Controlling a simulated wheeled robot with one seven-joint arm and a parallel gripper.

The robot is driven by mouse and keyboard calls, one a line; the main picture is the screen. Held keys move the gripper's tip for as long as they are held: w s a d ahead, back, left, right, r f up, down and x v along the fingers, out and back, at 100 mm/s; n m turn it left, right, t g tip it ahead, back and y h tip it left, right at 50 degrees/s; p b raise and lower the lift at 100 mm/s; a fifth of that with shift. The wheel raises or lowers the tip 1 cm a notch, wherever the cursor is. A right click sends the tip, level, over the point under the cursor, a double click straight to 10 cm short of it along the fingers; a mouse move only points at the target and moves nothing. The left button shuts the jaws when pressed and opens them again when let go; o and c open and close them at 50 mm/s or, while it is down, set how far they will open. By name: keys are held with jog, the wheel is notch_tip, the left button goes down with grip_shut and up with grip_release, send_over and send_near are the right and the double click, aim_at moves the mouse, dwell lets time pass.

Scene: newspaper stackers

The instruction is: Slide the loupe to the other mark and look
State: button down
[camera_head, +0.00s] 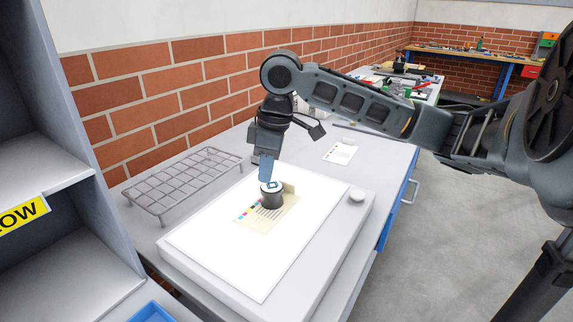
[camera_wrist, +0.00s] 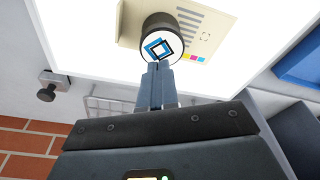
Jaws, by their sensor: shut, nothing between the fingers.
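The loupe (camera_head: 271,198) is a short dark cylinder with a white top bearing a blue and black square mark. It stands upright on a cream printed sheet (camera_head: 245,218) with colour patches and text lines, which lies on a bright white light panel (camera_head: 222,254). In the wrist view the loupe (camera_wrist: 160,28) stands just beyond my fingertips, and the sheet (camera_wrist: 205,30) shows a small registration mark near its colour patches. My gripper (camera_head: 266,180) is shut and empty, pointing down at the loupe's top edge; I cannot tell whether it touches. The sheet under the loupe is hidden.
A wire rack (camera_head: 185,182) stands left of the panel by the brick wall. A round knob (camera_head: 356,195) sits at the panel's right corner. A small printed card (camera_head: 341,152) lies behind. Grey shelves (camera_head: 50,200) rise at the left, with a blue tray (camera_head: 152,312) below.

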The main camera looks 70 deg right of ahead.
jog(key=shift+s+f+b, duration=0.2)
jog(key=shift+f+b, duration=0.1)
jog(key=shift+f, duration=0.4)
jog(key=shift+f, duration=0.1)
jog(key=shift+s, duration=0.1)
jog(key=shift+s+d+f, duration=0.1)
jog(key=shift+s+d, duration=0.05)
jog(key=shift+s, duration=0.6)
jog(key=shift+r+p, duration=0.5)
jog(key=shift+r, duration=0.3)
jog(key=shift+w, duration=0.1)
